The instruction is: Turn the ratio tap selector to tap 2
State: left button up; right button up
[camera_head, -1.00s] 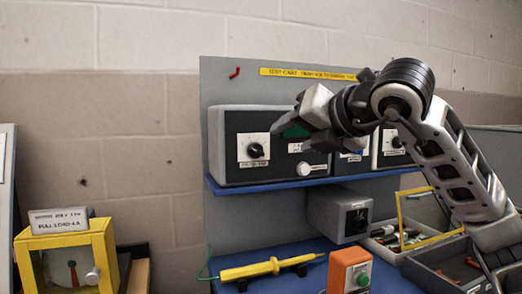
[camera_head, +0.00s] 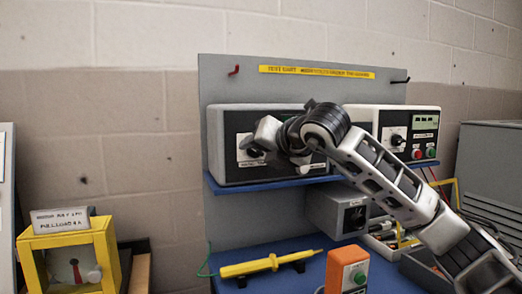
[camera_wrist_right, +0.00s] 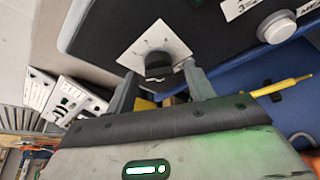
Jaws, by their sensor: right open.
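The ratio tap selector is a black knob on a white square plate (camera_head: 243,158) at the left of the dark-faced box on the blue shelf. My right gripper (camera_head: 262,143) is in front of it and partly hides it in the head view. In the right wrist view the black knob (camera_wrist_right: 158,64) lies just ahead of the two spread fingers, roughly between their tips. The fingers are open and do not visibly touch the knob. The plate's markings are too small to read. My left gripper is not in view.
A white round button (camera_wrist_right: 277,27) sits on the same panel. A box (camera_head: 408,135) with a knob and colored buttons stands right on the shelf. Below are a yellow probe (camera_head: 260,266), an orange box (camera_head: 347,270) and a grey box (camera_head: 343,210). A yellow-framed meter (camera_head: 70,262) stands left.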

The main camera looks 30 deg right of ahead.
jog(key=c, duration=1)
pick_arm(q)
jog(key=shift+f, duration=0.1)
pick_arm(e)
jog(key=shift+o, duration=0.2)
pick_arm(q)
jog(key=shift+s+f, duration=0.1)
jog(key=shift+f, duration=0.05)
